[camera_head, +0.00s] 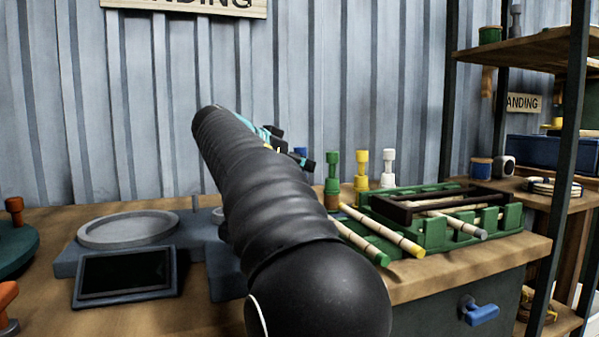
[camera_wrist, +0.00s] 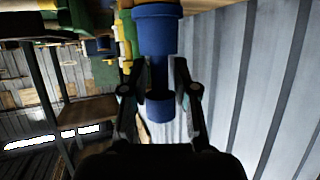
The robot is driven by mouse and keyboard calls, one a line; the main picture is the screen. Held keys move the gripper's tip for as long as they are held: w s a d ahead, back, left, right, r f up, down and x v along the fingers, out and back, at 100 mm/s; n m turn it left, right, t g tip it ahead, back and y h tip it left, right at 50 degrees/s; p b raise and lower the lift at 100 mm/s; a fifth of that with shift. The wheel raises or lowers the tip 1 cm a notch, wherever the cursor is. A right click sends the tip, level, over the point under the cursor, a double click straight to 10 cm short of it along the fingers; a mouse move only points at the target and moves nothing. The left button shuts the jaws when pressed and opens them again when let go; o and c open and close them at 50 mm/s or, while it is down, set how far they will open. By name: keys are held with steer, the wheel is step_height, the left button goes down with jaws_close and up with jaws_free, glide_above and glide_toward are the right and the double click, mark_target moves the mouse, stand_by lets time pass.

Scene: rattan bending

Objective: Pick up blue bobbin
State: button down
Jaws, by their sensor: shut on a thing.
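The blue bobbin (camera_wrist: 157,35) is in the wrist view, upper middle, between the fingers of my gripper (camera_wrist: 159,90). My gripper is shut on its narrow middle, with a wide blue end above and another below. In the head view my black arm hides most of the gripper, and only a small blue part of the bobbin (camera_head: 300,153) shows beside the fingers (camera_head: 303,162). I cannot tell from these views whether the bobbin touches anything under it.
Green (camera_head: 333,172), yellow (camera_head: 361,170) and white (camera_head: 388,168) bobbins stand in a row right of my arm. A green rack (camera_head: 433,235) with rods lies in front of them. A grey scale-like device (camera_head: 128,229) stands at left. A shelf post (camera_head: 462,95) rises at right.

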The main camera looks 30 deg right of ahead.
mark_target(300, 148)
step_height(300, 148, up, 3)
steer(key=shift+r+p, duration=0.2)
steer(key=shift+p, duration=0.35)
steer(key=s+d+r, duration=0.5)
steer(key=s+r, duration=0.1)
steer(key=s, duration=0.4)
steer(key=shift+d+r, duration=0.15)
steer(key=shift+d, duration=0.25)
